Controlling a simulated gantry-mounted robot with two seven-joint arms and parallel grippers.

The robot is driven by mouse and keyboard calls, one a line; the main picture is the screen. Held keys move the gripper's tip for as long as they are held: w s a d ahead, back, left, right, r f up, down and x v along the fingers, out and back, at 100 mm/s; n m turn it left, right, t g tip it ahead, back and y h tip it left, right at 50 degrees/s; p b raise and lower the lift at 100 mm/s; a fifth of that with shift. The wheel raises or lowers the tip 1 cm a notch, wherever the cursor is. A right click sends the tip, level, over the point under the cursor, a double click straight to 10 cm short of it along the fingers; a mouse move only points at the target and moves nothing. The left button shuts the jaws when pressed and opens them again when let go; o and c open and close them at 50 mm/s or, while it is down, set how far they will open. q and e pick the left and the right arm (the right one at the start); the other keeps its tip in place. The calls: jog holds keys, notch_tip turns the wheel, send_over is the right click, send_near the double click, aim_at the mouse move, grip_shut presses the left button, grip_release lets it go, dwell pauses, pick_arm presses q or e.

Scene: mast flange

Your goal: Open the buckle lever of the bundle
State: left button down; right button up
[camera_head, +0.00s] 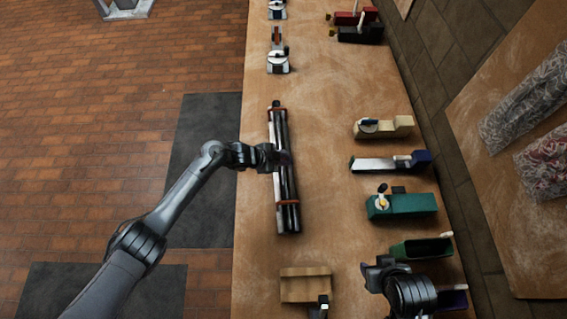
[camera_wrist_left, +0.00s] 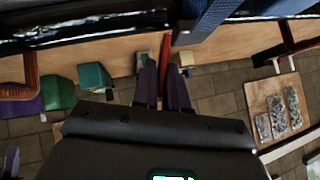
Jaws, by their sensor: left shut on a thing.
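The bundle of long dark rods (camera_head: 279,130) lies lengthwise on the wooden bench, with reddish bands near its far and near ends. It crosses the top of the left wrist view (camera_wrist_left: 95,24). My left gripper (camera_head: 276,158) reaches in from the left over the bundle's middle and hides that part. In the left wrist view its two fingers (camera_wrist_left: 164,82) are closed on a narrow red lever-like piece (camera_wrist_left: 166,62) at the bundle. How far this piece is raised cannot be told. My right arm's dark end (camera_head: 385,275) is at the lower right; its fingers cannot be made out.
Several coloured tools, including a green block (camera_head: 403,206) and a blue-ended one (camera_head: 421,161), line the bench's right side by the wall. A light wooden block (camera_head: 305,285) lies nearer. Metal clamps (camera_head: 277,60) stand beyond the bundle. Bench surface beside the bundle is clear.

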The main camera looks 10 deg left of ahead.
pick_arm(q)
jog(key=w+n+g+b, duration=0.1)
jog(key=g+b, duration=0.1)
jog(key=b, duration=0.2)
jog(key=shift+w+a+f, duration=0.1)
jog(key=shift+w, duration=0.1)
jog(key=shift+w+r+n+g+b, duration=0.15)
jog(key=shift+n+g+b, duration=0.25)
jog(key=shift+b, duration=0.6)
jog(key=shift+a, duration=0.1)
jog(key=c, duration=1.5)
grip_release()
jog(key=shift+r, duration=0.1)
jog(key=p+v, duration=0.1)
jog(key=v, duration=0.9)
jog(key=shift+a+r+p, duration=0.15)
jog(key=shift+a+p, duration=0.15)
jog(key=shift+a, duration=0.05)
